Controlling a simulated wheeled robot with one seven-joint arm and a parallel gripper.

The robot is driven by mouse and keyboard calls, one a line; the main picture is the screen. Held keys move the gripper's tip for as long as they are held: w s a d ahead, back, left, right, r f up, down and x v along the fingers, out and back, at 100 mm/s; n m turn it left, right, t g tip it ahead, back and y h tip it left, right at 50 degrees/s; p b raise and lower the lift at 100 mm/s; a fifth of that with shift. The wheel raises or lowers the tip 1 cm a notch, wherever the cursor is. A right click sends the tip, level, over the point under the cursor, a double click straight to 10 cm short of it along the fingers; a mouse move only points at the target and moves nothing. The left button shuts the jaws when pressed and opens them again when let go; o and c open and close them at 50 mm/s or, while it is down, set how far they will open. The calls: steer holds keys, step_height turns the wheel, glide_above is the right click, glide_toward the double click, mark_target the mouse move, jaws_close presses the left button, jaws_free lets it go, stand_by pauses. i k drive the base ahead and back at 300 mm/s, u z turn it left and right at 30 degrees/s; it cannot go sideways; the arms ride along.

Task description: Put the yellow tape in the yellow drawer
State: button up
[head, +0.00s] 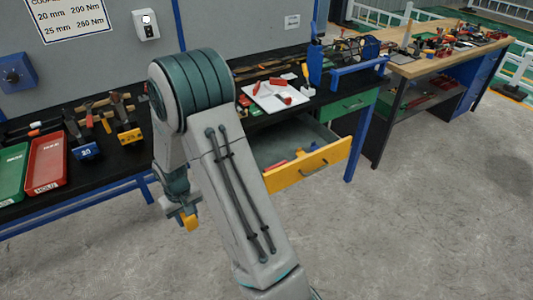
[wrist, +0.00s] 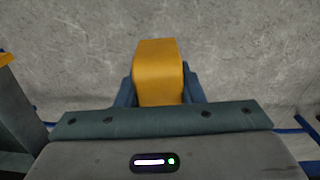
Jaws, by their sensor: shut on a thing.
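The yellow tape (wrist: 158,70) is between the fingers of my gripper (wrist: 160,92) in the wrist view, with grey floor behind it. In the head view the yellow tape (head: 190,221) shows at the lower end of my gripper (head: 187,213), pointing down in front of the bench. The yellow drawer (head: 308,166) is pulled open under the bench, to the right of my gripper. A few red, blue and yellow items lie inside it. My arm hides part of the drawer's left side.
The black bench holds a green tray (head: 12,172), a red tray (head: 46,163), hammers and a white board (head: 272,96) with red pieces. A shut green drawer (head: 348,105) is right of the yellow one. A wooden-topped bench (head: 440,58) stands at right. The floor in front is clear.

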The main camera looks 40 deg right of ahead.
mark_target(265, 162)
steer(key=u, duration=0.4)
steer(key=k, duration=0.45)
steer(key=z, duration=0.1)
steer(key=i, duration=0.95)
steer(key=z, duration=1.5)
steer(key=i, duration=0.7)
steer(key=z, duration=0.8)
